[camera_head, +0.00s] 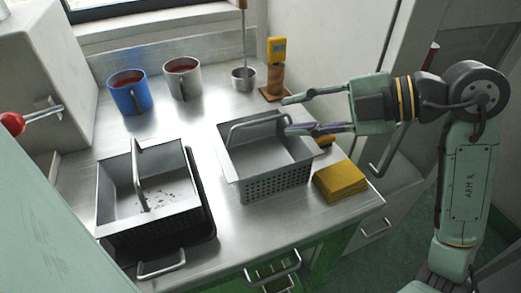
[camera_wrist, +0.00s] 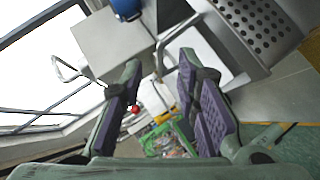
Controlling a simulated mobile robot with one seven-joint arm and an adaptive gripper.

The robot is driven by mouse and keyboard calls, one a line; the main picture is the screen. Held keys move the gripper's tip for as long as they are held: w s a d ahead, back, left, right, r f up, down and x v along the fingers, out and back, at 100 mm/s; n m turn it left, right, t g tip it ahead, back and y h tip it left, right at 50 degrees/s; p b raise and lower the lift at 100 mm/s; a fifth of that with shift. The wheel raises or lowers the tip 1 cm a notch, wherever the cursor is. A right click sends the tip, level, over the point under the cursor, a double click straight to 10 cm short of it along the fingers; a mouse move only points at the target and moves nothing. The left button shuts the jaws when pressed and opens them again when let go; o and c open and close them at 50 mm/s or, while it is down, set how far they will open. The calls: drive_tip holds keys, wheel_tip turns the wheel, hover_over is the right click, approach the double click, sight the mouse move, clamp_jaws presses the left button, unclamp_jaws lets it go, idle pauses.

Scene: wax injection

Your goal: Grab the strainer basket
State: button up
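Two grey metal strainer baskets with arched handles stand on the steel counter. The right basket (camera_head: 268,160) looks empty, with perforated sides; its holed wall (camera_wrist: 258,22) fills the upper right of the wrist view. Its handle (camera_head: 258,122) stands up, and a grey bar that looks like it (camera_wrist: 190,28) shows beyond my fingertips in the wrist view. My gripper (camera_head: 287,115) is open and empty, its fingers reaching in from the right at this basket's far right side. In the wrist view, my gripper (camera_wrist: 158,70) has nothing between its pads. Contact cannot be told.
The left basket (camera_head: 150,205), with dark specks inside, sits in a dark tray. Blue (camera_head: 130,97) and grey (camera_head: 183,80) mugs, a small metal cup (camera_head: 243,79) and a yellow device (camera_head: 277,52) stand behind. Yellow blocks (camera_head: 341,182) lie at the right edge.

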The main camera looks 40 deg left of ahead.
sight(275, 118)
drive_tip(key=shift+p+x, duration=0.5)
drive_tip(key=shift+x, duration=2.25)
drive_tip(key=shift+c, duration=0.5)
clamp_jaws()
